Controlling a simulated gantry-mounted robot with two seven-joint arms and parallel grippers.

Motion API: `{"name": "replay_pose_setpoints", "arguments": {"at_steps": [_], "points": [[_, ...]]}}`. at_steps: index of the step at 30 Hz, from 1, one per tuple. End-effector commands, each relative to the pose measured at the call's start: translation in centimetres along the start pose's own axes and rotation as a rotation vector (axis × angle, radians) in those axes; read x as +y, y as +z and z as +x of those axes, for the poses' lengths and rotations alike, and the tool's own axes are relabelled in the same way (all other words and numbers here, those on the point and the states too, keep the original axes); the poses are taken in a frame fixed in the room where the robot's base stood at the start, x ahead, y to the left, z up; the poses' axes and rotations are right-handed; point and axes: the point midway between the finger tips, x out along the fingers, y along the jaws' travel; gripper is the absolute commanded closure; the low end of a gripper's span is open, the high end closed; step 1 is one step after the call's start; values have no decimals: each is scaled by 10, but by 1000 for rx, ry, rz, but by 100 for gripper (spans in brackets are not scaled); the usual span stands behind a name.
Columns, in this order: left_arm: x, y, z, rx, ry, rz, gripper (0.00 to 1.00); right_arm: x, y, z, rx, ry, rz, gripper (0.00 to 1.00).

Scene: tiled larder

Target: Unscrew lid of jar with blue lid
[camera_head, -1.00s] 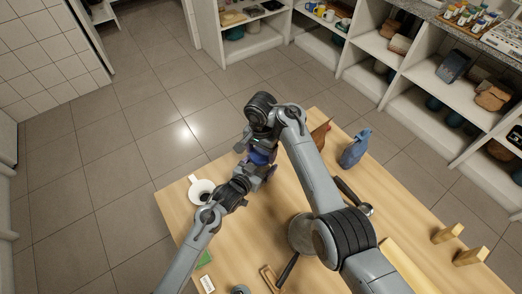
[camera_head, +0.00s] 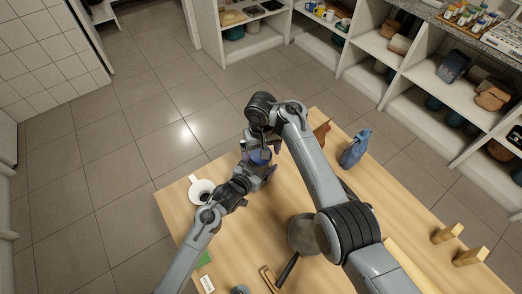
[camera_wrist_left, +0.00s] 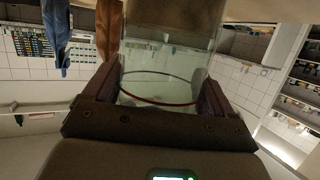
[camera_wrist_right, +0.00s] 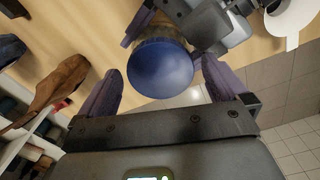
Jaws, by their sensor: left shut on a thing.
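The jar's blue lid (camera_wrist_right: 160,67) faces the camera in the right wrist view. In the head view the lid (camera_head: 259,155) shows small between my two grippers, partly hidden by them. The clear glass jar body (camera_wrist_left: 160,62) sits between the fingers of my left gripper (camera_wrist_left: 155,95), which is shut on it. My right gripper (camera_wrist_right: 158,92) is open, with its purple-grey fingers spread on either side of the lid. Gaps show between each finger and the lid, so I see no grip on it.
Wooden pegs (camera_head: 447,233) stand at the right. Shelves (camera_head: 405,80) stand beyond, with open tiled floor between.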

Motion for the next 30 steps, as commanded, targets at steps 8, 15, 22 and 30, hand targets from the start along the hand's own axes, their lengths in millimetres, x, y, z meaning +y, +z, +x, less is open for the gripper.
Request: {"name": "replay_pose_setpoints", "arguments": {"at_steps": [8,15,22,30], "points": [[0,0,0,-1,0,0,100,-1,0,-6,2,-2,1,0],[0,1,0,-1,0,0,100,-1,-1,-33,4,-3,2,0],[0,1,0,-1,0,0,100,0,0,-45,1,-1,11,2],[0,1,0,-1,0,0,100,6,0,-52,-6,16,292,2]]}}
